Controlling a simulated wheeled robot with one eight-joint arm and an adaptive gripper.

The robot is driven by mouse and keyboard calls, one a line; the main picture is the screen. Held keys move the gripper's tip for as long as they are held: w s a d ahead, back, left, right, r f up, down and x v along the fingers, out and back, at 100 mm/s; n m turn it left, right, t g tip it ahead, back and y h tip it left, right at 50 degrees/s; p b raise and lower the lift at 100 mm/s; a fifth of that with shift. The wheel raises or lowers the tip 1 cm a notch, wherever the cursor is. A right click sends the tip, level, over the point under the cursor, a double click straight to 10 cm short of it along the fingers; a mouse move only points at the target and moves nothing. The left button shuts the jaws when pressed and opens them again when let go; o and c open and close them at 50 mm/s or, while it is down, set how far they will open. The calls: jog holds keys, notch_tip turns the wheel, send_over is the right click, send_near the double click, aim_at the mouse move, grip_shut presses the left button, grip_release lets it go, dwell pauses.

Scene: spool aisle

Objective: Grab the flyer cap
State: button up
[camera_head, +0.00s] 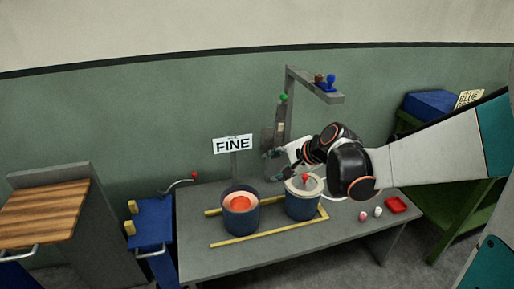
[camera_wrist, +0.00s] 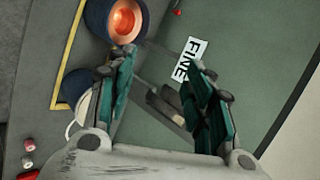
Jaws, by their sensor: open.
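No part is labelled as the flyer cap. A pale round lid with a red knob (camera_head: 305,182) sits on the right blue canister (camera_head: 303,207); this may be the flyer cap, but I cannot tell for certain. In the wrist view, part of that canister (camera_wrist: 77,89) shows behind my left finger, which hides the rest. My gripper (camera_wrist: 160,65) is open, with nothing between its fingers. In the head view my gripper (camera_head: 275,162) is above and behind the canisters, near the grey post, and its wrist partly hides this area.
The left canister (camera_head: 240,221) is open with an orange inside. A grey gantry (camera_head: 310,86) carries blue and brown knobs; a green knob (camera_head: 283,98) is below. A FINE sign (camera_head: 233,144) stands behind. Small pink and white pieces and a red tray (camera_head: 396,204) lie right. The table front is clear.

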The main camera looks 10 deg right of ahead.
jog(key=w+d+f+m+t, duration=0.2)
jog(key=w+d+f+m, duration=0.65)
jog(key=d, duration=0.25)
jog(key=m+t+h+b, duration=0.1)
jog(key=m+t, duration=0.2)
jog(key=m, duration=0.8)
send_near(307, 176)
jog(key=x, duration=0.4)
jog(key=shift+w+a+f, duration=0.1)
jog(key=shift+a+f, duration=0.1)
jog(key=shift+f, duration=0.15)
jog(key=shift+r+b+x, duration=0.1)
jog(key=shift+b+x, duration=0.65)
jog(key=shift+x, duration=0.9)
jog(key=shift+r+b+x, duration=0.15)
jog(key=shift+b+x, duration=0.6)
jog(key=shift+x, duration=0.85)
jog(key=shift+w+d, duration=0.1)
jog(key=shift+c, duration=0.4)
grip_shut()
